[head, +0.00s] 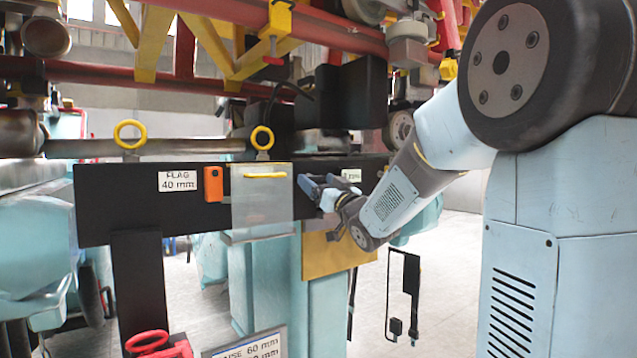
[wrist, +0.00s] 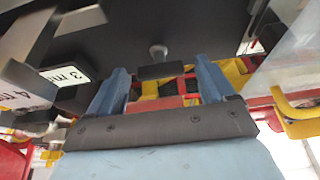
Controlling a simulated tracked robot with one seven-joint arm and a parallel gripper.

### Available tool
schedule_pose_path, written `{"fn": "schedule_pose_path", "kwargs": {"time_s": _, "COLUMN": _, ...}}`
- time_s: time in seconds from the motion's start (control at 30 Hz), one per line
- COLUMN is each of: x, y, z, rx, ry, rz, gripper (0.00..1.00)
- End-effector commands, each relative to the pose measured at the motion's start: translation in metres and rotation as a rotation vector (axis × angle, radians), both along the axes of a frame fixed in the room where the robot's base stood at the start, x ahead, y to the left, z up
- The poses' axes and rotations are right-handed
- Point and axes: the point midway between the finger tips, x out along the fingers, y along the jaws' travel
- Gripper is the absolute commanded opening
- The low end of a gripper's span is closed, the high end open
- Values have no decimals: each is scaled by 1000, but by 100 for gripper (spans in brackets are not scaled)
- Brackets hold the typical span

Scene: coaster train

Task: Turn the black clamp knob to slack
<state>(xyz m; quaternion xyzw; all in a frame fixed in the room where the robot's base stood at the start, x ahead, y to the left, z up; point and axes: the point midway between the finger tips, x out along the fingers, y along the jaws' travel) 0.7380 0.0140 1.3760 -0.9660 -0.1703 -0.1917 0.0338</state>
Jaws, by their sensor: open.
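My gripper (head: 316,188) is at the black beam in the head view, right of the clear panel. In the wrist view my gripper (wrist: 161,66) has its two blue fingers wide apart and nothing held. A dark bar-shaped knob on a short grey stem, which looks like the black clamp knob (wrist: 162,71), shows between the fingertips in the picture. A gap shows on each side of it; how far ahead of the fingers it lies I cannot tell. In the head view I cannot make out the knob; my gripper and wrist cover that spot.
The black beam (head: 110,198) carries an orange block (head: 213,184), a "FLAG 40 mm" label (head: 178,181) and a clear panel (head: 262,215) with a yellow handle (head: 265,175). The handle also shows close on the right in the wrist view (wrist: 300,115). Red rails and yellow braces run overhead.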

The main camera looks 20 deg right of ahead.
Motion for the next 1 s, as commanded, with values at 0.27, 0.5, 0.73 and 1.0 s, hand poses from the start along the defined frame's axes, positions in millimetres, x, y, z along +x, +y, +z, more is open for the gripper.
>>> {"fn": "schedule_pose_path", "kwargs": {"time_s": 0.27, "x": 7, "y": 3, "z": 3, "rx": 0, "ry": 0, "rz": 0, "gripper": 83}}
{"fn": "schedule_pose_path", "kwargs": {"time_s": 0.5, "x": 7, "y": 3, "z": 3, "rx": 0, "ry": 0, "rz": 0, "gripper": 74}}
{"fn": "schedule_pose_path", "kwargs": {"time_s": 0.73, "x": 7, "y": 3, "z": 3, "rx": 0, "ry": 0, "rz": 0, "gripper": 52}}
{"fn": "schedule_pose_path", "kwargs": {"time_s": 1.0, "x": 7, "y": 2, "z": 3, "rx": 0, "ry": 0, "rz": 0, "gripper": 27}}
